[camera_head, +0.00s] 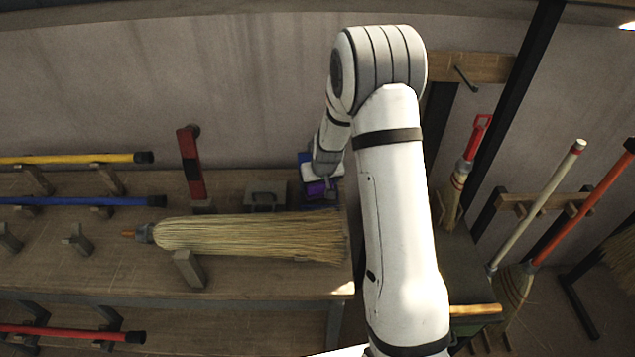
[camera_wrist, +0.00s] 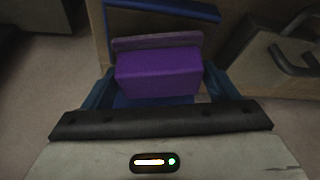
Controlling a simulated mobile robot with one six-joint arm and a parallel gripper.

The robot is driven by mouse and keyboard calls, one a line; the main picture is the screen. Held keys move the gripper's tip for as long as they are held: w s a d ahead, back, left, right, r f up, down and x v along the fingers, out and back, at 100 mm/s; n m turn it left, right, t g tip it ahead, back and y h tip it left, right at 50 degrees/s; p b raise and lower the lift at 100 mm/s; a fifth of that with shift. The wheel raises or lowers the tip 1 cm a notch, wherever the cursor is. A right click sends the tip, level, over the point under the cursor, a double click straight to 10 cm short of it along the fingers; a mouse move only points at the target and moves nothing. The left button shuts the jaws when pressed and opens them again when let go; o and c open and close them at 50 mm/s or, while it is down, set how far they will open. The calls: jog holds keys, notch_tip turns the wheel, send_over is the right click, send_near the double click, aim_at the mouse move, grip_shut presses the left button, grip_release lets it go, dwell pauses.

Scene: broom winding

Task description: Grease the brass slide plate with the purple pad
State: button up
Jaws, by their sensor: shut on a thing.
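The purple pad (camera_wrist: 158,73) is a block with a duller purple strip along its far edge. It sits between the blue fingers of my gripper (camera_wrist: 160,88), which is shut on it. In the head view, the purple pad (camera_head: 317,188) shows below my gripper (camera_head: 322,178), near the right end of the wooden bench. Beyond the pad, the wrist view shows a blue-edged dark panel (camera_wrist: 130,22). I cannot tell whether the pad touches it. I cannot pick out the brass slide plate for sure in either view.
A grey block with a handle (camera_head: 265,195) stands left of the pad. A straw broom (camera_head: 250,235) lies along the bench (camera_head: 270,283) in front. A red upright post (camera_head: 190,165) stands farther left. Several brooms and handles lean at the right.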

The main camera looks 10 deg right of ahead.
jog(key=shift+f+b, duration=0.55)
jog(key=shift+b, duration=0.2)
dwell(1.8)
jog(key=shift+r, duration=0.1)
jog(key=shift+r+p, duration=1.95)
jog(key=shift+r, duration=1.5)
